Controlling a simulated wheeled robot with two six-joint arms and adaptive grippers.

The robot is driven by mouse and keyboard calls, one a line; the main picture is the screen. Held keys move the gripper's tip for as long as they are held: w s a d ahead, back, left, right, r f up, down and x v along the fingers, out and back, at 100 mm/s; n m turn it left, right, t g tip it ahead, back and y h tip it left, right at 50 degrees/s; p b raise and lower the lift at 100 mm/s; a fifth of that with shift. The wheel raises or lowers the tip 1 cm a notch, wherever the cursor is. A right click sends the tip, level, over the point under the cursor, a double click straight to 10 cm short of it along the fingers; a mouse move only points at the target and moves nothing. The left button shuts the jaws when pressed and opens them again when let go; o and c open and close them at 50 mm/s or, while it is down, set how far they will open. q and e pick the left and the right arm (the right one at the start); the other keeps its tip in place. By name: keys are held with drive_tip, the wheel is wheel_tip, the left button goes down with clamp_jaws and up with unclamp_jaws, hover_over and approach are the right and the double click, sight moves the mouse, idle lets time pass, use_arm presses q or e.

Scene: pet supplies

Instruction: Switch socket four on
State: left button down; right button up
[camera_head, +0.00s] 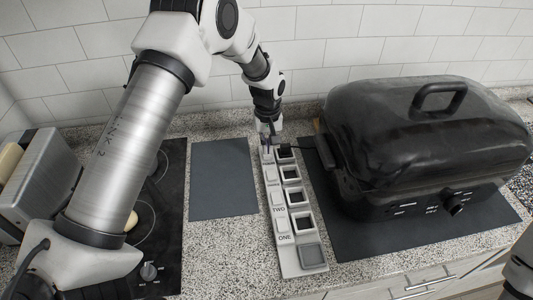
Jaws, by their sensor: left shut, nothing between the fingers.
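A grey power strip (290,262) lies on the counter, running away from me, with sockets in a row on its right side and switches and labels along its left. I can read ONE and TWO near its front; the label farther back is small. At the far end, a black plug (284,152) sits in the last socket. My left gripper (267,146) points down, shut and empty, at the far-end switch beside that socket. It hides most of that switch, so I cannot tell its position or whether the fingertips touch it. My right gripper does not show.
A large black roaster (420,135) stands on a dark mat (340,240) right of the strip, its cord running to the plug. Left are a bare dark mat (222,178), a black cooktop (165,240) and a toaster (45,170). The tiled wall is behind.

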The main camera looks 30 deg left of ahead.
sight(267, 156)
use_arm(q)
drive_tip(key=shift+w+f, duration=0.1)
drive_tip(key=shift+w, duration=0.05)
idle(0.4)
drive_tip(key=shift+f+b, duration=0.6)
drive_tip(key=shift+f, duration=0.6)
idle(0.5)
drive_tip(key=shift+r, duration=0.1)
wheel_tip(267, 156, up, 2)
drive_tip(key=shift+r+p, duration=0.1)
drive_tip(key=shift+p, duration=0.95)
wheel_tip(267, 156, up, 2)
drive_tip(key=shift+r+p, duration=0.25)
drive_tip(key=shift+p, duration=0.7)
drive_tip(key=shift+r+p, duration=0.85)
drive_tip(key=shift+r, duration=0.25)
drive_tip(key=shift+f, duration=0.2)
